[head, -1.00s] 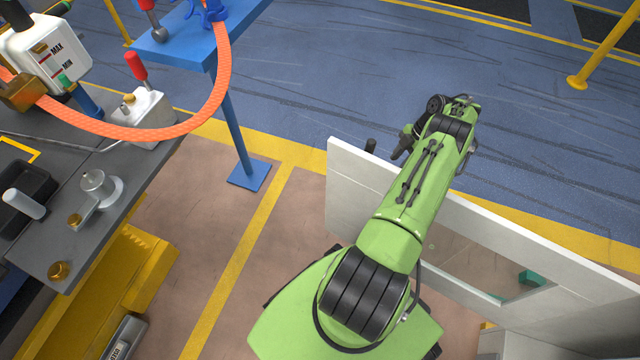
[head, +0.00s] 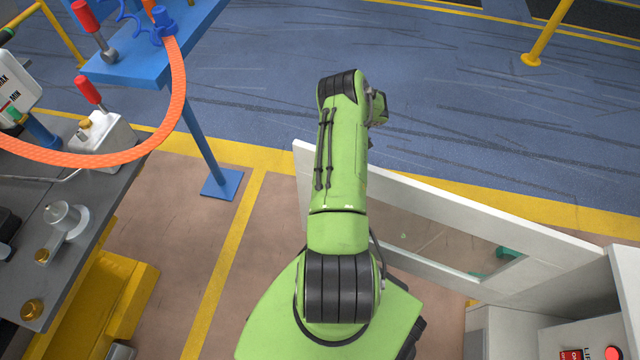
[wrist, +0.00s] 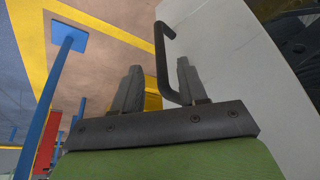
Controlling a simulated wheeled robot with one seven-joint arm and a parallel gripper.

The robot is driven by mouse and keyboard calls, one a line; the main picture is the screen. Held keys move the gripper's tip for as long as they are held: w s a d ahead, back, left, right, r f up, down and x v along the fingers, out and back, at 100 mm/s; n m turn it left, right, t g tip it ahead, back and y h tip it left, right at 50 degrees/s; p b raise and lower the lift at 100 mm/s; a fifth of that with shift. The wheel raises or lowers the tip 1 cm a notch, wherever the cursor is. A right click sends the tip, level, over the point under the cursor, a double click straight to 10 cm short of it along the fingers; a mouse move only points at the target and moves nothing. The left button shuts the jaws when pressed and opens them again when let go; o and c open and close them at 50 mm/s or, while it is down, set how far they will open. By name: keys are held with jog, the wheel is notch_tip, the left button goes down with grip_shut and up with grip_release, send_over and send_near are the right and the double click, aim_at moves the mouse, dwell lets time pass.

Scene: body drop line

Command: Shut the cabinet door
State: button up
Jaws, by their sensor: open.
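The white cabinet door (head: 400,265) stands open in the head view, a flat panel with a window in it. Its right end meets the pale cabinet (head: 625,285) at the lower right. In the wrist view the door (wrist: 225,60) fills the right side, with a dark bar handle (wrist: 161,58) on its face. My gripper (wrist: 159,65) is open, and the handle shows between its two grey fingers. I cannot tell whether a finger touches it. In the head view my arm lies over the door's left part and hides the handle and the gripper.
A grey workbench (head: 85,235) with fittings stands at the left, with a yellow base (head: 125,285). An orange hose (head: 120,158) loops from it to a blue stand (head: 200,140). A yellow post (head: 545,35) stands at the back right.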

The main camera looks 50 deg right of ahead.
jog(key=b+x, duration=0.1)
jog(key=x, duration=0.1)
jog(key=a+x, duration=0.1)
jog(key=x, duration=0.2)
jog(key=shift+w+a+b, duration=0.15)
jog(key=shift+w+b, duration=0.1)
jog(key=shift+b, duration=0.1)
grip_shut()
